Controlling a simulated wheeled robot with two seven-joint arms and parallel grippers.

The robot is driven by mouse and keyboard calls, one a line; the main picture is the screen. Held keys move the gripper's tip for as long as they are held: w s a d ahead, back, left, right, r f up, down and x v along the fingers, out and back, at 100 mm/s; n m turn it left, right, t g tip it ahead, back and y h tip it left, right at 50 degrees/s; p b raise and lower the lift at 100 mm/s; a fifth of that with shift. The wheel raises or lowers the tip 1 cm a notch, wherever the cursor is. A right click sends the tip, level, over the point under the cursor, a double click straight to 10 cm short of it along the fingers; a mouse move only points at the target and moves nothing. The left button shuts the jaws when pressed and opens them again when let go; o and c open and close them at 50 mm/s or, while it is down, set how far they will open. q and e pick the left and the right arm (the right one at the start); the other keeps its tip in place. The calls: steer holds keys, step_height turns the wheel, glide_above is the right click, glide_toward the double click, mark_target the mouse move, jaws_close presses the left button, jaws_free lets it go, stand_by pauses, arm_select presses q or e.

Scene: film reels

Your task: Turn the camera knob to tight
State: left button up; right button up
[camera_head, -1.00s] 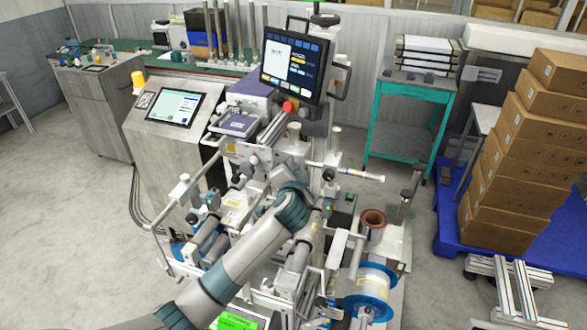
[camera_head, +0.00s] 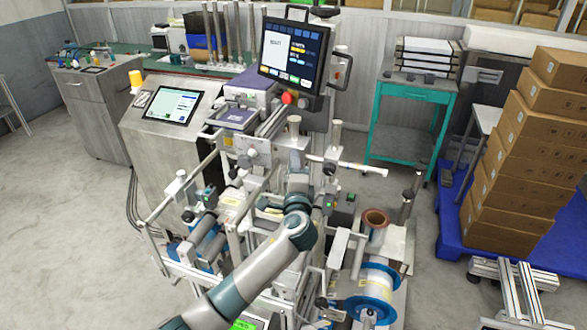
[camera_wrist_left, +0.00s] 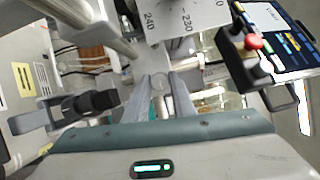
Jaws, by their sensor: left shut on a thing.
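The camera knob (camera_wrist_left: 158,82) appears as a small pale round piece between my left gripper's fingertips in the left wrist view. My left gripper (camera_wrist_left: 160,88) is shut on it, with one finger on each side. A plate with a printed number scale (camera_wrist_left: 185,15) is just above the fingertips. In the head view my left arm comes in from the lower left, and its gripper (camera_head: 297,176) reaches into the middle of the labelling machine (camera_head: 258,152). The knob and the fingertips are hard to make out there. My right gripper is not in view.
A monitor (camera_head: 293,57) with a red button below it stands above the machine. Rods and rollers crowd around my left gripper. A film reel with blue flanges (camera_head: 378,285) is at the lower right. A dark clamp (camera_wrist_left: 75,108) is close to the left in the wrist view.

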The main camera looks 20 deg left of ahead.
arm_select(q)
steer(key=shift+f+m+t+h+b, duration=0.15)
steer(key=shift+m+t+b, duration=0.4)
steer(key=shift+m, duration=0.7)
steer(key=shift+f+m+t+h+b, duration=0.1)
steer(key=shift+m+t+h+b, duration=0.15)
steer(key=shift+m+b, duration=0.75)
steer(key=shift+f+m+t+h+b, duration=0.1)
steer(key=shift+m+t+b, duration=0.3)
steer(key=shift+m, duration=1.15)
steer(key=o, duration=1.1)
steer(key=shift+r, duration=0.1)
steer(key=shift+c, duration=0.2)
steer(key=shift+s, duration=0.1)
